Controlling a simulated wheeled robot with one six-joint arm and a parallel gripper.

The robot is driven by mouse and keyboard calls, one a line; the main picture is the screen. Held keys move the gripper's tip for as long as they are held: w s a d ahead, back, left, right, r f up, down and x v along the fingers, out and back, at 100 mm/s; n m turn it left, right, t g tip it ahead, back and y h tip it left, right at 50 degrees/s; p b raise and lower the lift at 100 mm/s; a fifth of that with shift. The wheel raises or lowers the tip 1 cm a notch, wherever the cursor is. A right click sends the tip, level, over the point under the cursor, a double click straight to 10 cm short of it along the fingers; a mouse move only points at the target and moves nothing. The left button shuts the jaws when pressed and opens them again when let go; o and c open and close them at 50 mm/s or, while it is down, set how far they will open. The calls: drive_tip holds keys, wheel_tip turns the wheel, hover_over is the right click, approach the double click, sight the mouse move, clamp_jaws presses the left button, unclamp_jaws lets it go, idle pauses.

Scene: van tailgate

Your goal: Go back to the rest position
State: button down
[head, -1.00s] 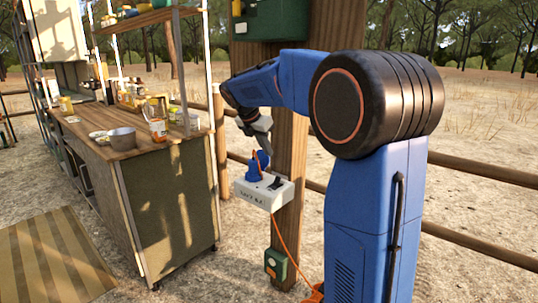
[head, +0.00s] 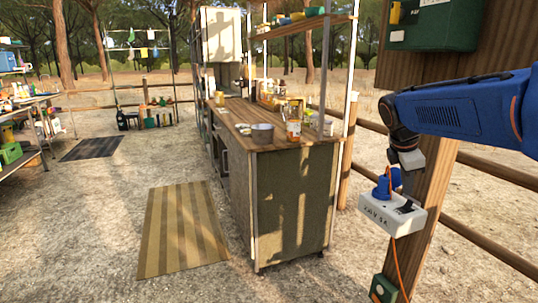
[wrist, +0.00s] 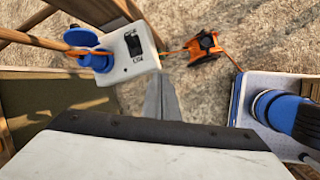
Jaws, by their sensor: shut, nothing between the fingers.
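My gripper (head: 410,158) is above and beside the white switch box on the wooden post in the head view. In the wrist view its fingers (wrist: 162,98) are together with nothing between them. The white switch box (head: 392,215) has a black switch and a blue plug (head: 387,186) with an orange cable standing in its top. In the wrist view the box (wrist: 130,62) and the blue plug (wrist: 92,52) are at upper left, apart from the fingertips.
A wooden post (head: 423,225) with a green box (head: 434,25) above stands close to my arm. Fence rails (head: 497,250) run behind it. The kitchen counter (head: 290,205) stands left of the post. A striped mat (head: 182,230) lies on open ground.

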drive_tip(key=s+a+f+m+y, duration=0.1)
drive_tip(key=s+a+f+m, duration=0.2)
drive_tip(key=s, duration=0.6)
drive_tip(key=s+a+f+m+t+y, duration=0.1)
drive_tip(key=s+a+f+m, duration=0.3)
drive_tip(key=s+f+m, duration=0.2)
drive_tip(key=s+a+f+m+t+y, duration=0.1)
drive_tip(key=s+a+f+m, duration=0.3)
drive_tip(key=s, duration=0.9)
drive_tip(key=f+m+y, duration=0.1)
drive_tip(key=m, duration=0.2)
drive_tip(key=shift+s+m, duration=0.2)
drive_tip(key=shift+m, duration=0.1)
